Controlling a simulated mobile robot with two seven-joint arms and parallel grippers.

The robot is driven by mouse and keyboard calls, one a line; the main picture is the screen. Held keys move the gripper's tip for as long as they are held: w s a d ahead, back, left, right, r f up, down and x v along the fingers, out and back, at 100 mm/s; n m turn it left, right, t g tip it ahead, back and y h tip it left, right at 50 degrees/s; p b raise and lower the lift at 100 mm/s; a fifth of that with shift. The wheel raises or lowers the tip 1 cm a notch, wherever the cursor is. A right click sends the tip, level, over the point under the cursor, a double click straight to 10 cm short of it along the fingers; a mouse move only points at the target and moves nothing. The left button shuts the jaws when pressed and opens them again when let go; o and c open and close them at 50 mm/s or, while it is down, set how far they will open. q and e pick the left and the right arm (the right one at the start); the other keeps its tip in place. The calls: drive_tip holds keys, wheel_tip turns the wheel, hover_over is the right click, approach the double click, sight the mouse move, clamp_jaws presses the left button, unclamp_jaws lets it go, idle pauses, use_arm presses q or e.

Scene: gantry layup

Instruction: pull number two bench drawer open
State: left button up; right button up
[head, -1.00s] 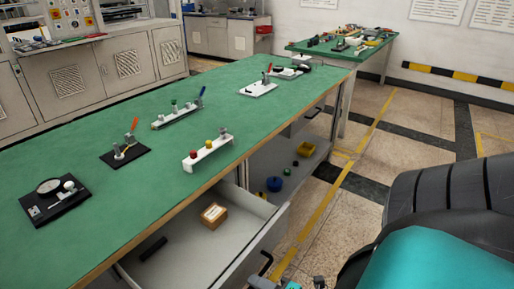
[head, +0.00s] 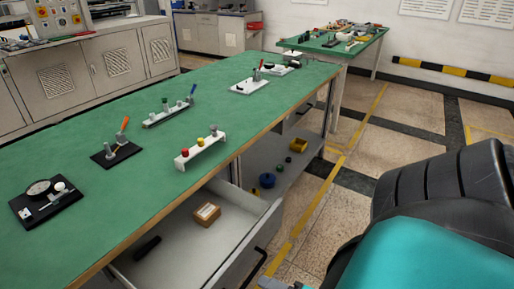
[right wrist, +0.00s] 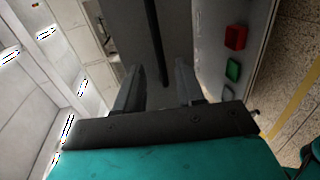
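The bench drawer (head: 222,243) stands open below the green bench top, with a small brown box (head: 206,213) and a black block (head: 147,248) inside. Its dark bar handle (head: 261,262) is on the drawer's front face. Only a bit of my right gripper shows at the bottom edge of the head view, close to the handle. In the right wrist view my right gripper (right wrist: 158,88) has its fingers apart. A dark bar (right wrist: 156,45), which looks like the handle, runs between them with gaps on both sides. My left gripper is not in view.
Fixtures and a dial gauge (head: 39,188) stand on the bench top (head: 90,225). The floor right of the bench is clear. Red (right wrist: 235,38) and green (right wrist: 233,70) blocks show in the wrist view.

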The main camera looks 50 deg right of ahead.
drive_tip(key=v, duration=0.8)
idle(0.4)
